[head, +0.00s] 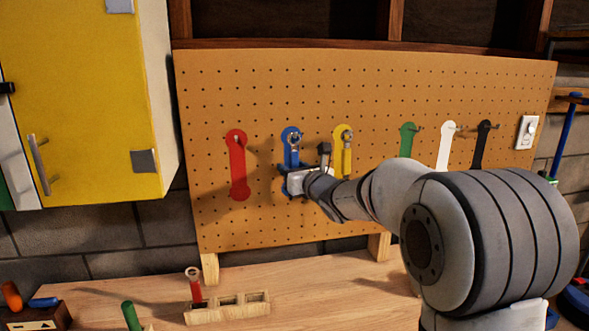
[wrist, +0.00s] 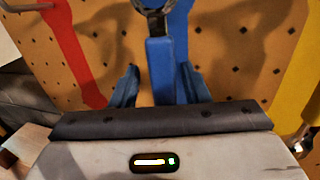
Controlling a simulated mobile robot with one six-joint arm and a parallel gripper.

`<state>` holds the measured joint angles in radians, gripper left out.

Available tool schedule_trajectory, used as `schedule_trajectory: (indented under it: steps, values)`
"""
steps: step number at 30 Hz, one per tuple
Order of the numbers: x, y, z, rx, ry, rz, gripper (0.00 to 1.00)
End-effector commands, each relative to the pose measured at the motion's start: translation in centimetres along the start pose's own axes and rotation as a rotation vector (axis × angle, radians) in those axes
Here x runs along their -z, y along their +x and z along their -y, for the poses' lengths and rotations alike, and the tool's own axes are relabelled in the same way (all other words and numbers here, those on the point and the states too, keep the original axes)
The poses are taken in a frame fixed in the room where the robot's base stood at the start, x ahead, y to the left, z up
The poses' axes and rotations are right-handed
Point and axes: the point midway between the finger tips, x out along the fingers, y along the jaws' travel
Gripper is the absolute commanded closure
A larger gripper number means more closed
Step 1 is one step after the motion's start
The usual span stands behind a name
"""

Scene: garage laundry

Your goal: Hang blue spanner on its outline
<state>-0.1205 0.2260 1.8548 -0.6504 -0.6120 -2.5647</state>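The blue spanner (wrist: 160,70) hangs upright in front of the blue outline (head: 290,157) on the pegboard. Its grey ring end (head: 293,139) is at the hook at the outline's top; the wrist view cuts off the ring's top, so how fully it sits on the hook is unclear. My gripper (wrist: 160,88) is open around the lower handle, with one blue finger on each side. A gap shows between the left finger and the handle. In the head view my gripper (head: 295,180) is at the board, just below the ring.
A red outline (head: 237,165) with a hook is on the left; a yellow outline (head: 346,155) with a tool's ring is close on the right. Green, white and black outlines are farther right. A wooden block (head: 228,307) holding a red-handled tool (head: 195,287) stands on the bench.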

Motion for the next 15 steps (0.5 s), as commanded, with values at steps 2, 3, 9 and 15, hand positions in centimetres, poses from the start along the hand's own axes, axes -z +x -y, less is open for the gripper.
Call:
schedule_trajectory:
  steps: [2, 3, 9, 15]
  values:
    - [-0.05, -0.01, 0.13, 0.003, 0.001, 0.001, 0.53]
    - [-0.06, -0.01, 0.15, 0.003, 0.001, 0.001, 0.53]
    - [-0.08, -0.02, 0.21, 0.004, 0.001, 0.001, 0.53]
    - [0.02, -0.90, 0.22, 0.004, -0.001, 0.002, 0.53]
